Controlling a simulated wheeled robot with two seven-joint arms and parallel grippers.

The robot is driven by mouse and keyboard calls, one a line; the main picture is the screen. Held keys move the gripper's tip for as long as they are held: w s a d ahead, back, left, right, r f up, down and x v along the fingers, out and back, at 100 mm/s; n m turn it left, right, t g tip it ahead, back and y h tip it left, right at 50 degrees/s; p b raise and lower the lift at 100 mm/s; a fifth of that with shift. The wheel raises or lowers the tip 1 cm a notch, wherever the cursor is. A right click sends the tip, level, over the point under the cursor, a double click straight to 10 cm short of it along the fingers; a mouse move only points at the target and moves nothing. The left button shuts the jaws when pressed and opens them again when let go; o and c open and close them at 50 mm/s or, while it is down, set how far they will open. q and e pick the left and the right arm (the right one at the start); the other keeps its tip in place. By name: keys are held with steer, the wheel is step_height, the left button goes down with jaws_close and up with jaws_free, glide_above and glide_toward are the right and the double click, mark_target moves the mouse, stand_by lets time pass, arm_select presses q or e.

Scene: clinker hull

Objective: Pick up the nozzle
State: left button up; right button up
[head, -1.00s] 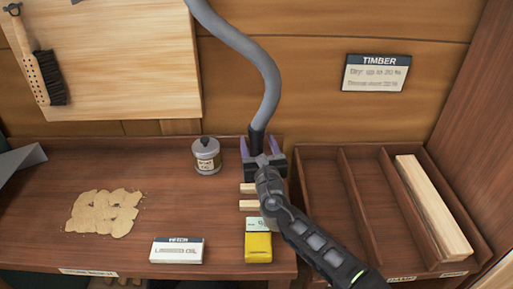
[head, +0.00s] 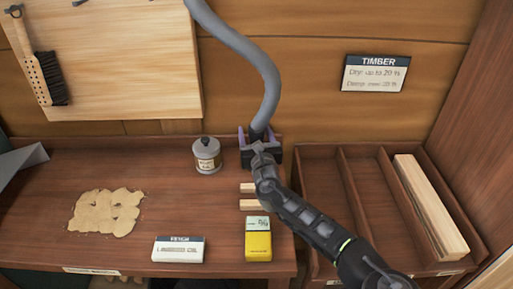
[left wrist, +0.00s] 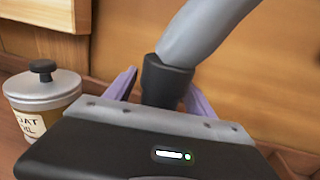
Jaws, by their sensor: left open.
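The nozzle is the black end piece (head: 257,133) of a thick grey hose (head: 262,75) that hangs down in front of the back wall. My left gripper (head: 257,136) is at the nozzle, with one purple finger on each side of it. In the left wrist view the nozzle (left wrist: 166,82) stands between the two spread fingers (left wrist: 160,92), and gaps show on both sides. The gripper is open. The nozzle's lower end is hidden behind the gripper body. My right gripper is not in view.
A lidded grey tin (head: 207,156) stands just left of the gripper. Wood strips (head: 249,188) and a yellow meter (head: 258,240) lie in front. A timber rack (head: 345,170) with pale planks (head: 430,205) stands right.

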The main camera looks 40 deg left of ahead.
arm_select(q)
jaws_close()
stand_by(0.6)
